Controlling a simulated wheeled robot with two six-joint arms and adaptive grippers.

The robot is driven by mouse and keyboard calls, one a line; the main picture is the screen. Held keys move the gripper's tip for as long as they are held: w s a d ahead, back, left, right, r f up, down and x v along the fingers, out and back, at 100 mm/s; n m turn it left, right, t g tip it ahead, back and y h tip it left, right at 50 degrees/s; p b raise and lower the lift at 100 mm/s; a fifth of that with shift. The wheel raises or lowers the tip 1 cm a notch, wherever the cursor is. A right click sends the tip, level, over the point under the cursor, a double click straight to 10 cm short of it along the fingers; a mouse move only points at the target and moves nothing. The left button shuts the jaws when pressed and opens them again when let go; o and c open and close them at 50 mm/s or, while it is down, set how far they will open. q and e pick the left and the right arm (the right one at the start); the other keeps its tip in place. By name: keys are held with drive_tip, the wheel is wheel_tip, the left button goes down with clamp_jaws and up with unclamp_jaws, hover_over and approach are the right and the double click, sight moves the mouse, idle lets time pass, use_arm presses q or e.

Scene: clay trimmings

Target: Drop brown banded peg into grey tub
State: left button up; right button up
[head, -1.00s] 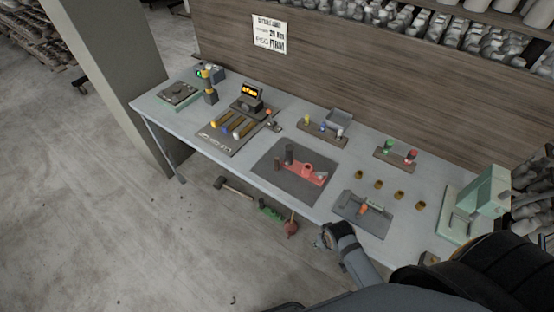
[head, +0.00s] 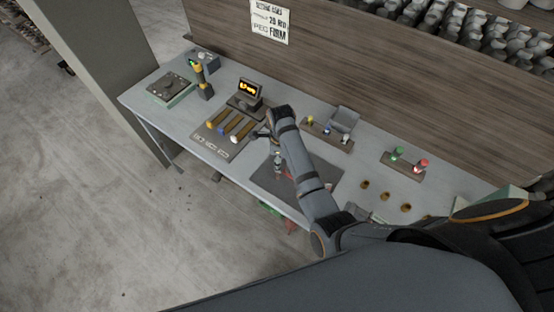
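The grey tub (head: 345,118) stands at the back of the bench, behind a wooden rack (head: 327,132) with yellow, blue and white pegs. I cannot pick out a brown banded peg; my arm covers much of the dark mat (head: 262,183), including most of the red piece on it. My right arm reaches in from the lower right and bends down over this mat. Its gripper (head: 277,158) is small and partly hidden near the mat's far left part, left of and in front of the tub. Whether it is open or holds something cannot be told. My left gripper is out of view.
A rack (head: 404,162) with green and red pegs and several brass cups (head: 385,196) are at right. A wall panel (head: 400,90) rises behind the bench.

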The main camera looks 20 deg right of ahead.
drive_tip(key=shift+w+a+r+m, duration=0.4)
drive_tip(key=shift+w+r+m, duration=0.05)
drive_tip(key=shift+r+m, duration=0.25)
drive_tip(key=shift+s+a+f, duration=0.1)
drive_tip(key=shift+s+f, duration=0.15)
drive_tip(key=shift+f, duration=0.2)
drive_tip(key=shift+s+f, duration=0.2)
drive_tip(key=shift+f, duration=0.25)
drive_tip(key=f, duration=0.2)
drive_tip(key=shift+w+f, duration=0.25)
drive_tip(key=shift+f, duration=0.15)
drive_tip(key=shift+w+f, duration=0.15)
drive_tip(key=shift+f, duration=0.15)
drive_tip(key=shift+s+f, duration=0.3)
drive_tip(key=shift+f, duration=0.25)
wheel_tip(320, 180, down, 4)
drive_tip(key=b, duration=0.3)
drive_tip(key=shift+s+f, duration=0.15)
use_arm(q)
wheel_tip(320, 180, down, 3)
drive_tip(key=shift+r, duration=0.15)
use_arm(e)
drive_tip(key=shift+r, duration=0.2)
clamp_jaws()
